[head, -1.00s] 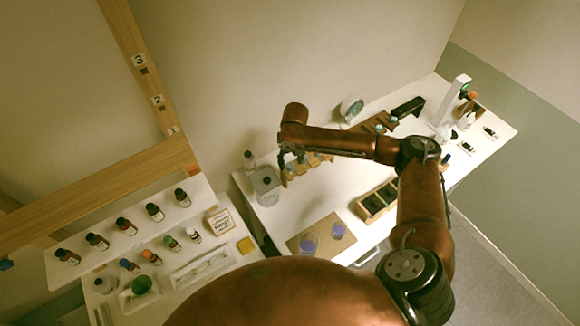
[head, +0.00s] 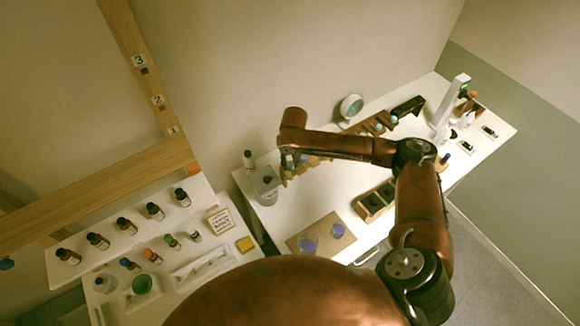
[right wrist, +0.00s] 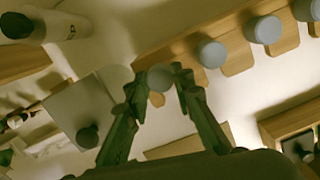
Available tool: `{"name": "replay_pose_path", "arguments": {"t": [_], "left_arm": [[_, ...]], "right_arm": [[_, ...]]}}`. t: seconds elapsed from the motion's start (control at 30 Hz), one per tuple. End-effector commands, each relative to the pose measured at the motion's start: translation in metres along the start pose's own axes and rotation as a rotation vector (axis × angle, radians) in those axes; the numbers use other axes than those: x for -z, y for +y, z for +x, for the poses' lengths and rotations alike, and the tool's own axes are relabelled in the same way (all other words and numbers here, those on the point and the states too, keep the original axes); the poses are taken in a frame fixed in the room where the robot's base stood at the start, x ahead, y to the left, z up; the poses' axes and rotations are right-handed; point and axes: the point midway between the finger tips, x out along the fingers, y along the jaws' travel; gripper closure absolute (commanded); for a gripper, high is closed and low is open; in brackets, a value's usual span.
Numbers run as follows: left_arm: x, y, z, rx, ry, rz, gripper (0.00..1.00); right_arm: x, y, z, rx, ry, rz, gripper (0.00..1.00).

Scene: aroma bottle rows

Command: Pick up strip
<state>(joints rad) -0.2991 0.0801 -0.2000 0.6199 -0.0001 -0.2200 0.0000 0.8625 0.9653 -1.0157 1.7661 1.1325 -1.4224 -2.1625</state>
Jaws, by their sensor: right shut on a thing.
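A tan, scalloped wooden strip (head: 309,163) is partly hidden under my right arm on the white table. In the right wrist view the strip (right wrist: 240,62) runs to the upper right, with grey-blue round caps (right wrist: 212,52) along it. My right gripper (right wrist: 160,84) is shut at its near end, with a grey cap (right wrist: 160,77) between the fingertips. I cannot tell whether the fingers press on the cap or the wood. In the head view my right gripper (head: 287,160) is mostly hidden by its own wrist. My left gripper is not in view.
A grey-topped box (head: 266,188) and a white bottle (head: 248,160) stand left of the strip. A tan mat with bluish cups (head: 308,245) lies in front. A dark-slotted wooden tray (head: 374,203) is right. Bottles (head: 126,226) line the left shelf.

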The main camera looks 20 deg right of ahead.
Motion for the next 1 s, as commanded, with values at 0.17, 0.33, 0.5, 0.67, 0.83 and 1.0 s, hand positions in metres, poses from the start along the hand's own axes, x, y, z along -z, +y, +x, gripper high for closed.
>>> {"name": "replay_pose_path", "arguments": {"t": [0.17, 0.33, 0.5, 0.67, 0.83, 1.0], "left_arm": [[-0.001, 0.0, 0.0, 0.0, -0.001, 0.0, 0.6], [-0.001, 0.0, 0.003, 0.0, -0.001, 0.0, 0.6], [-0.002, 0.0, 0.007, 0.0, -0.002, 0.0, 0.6], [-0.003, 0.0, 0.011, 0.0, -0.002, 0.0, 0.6], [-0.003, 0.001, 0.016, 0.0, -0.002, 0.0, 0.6], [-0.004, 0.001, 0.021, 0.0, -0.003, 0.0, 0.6]], "right_arm": [[-0.001, 0.0, -0.002, 0.0, -0.001, 0.0, 0.93], [-0.003, 0.0, -0.012, -0.001, -0.003, 0.0, 0.93], [-0.006, 0.0, -0.036, -0.001, -0.004, -0.001, 0.93], [-0.009, 0.0, -0.065, -0.001, -0.005, -0.001, 0.93], [-0.013, 0.0, -0.098, 0.0, -0.005, 0.0, 0.93], [-0.017, 0.0, -0.13, 0.0, -0.004, 0.001, 0.93]]}}
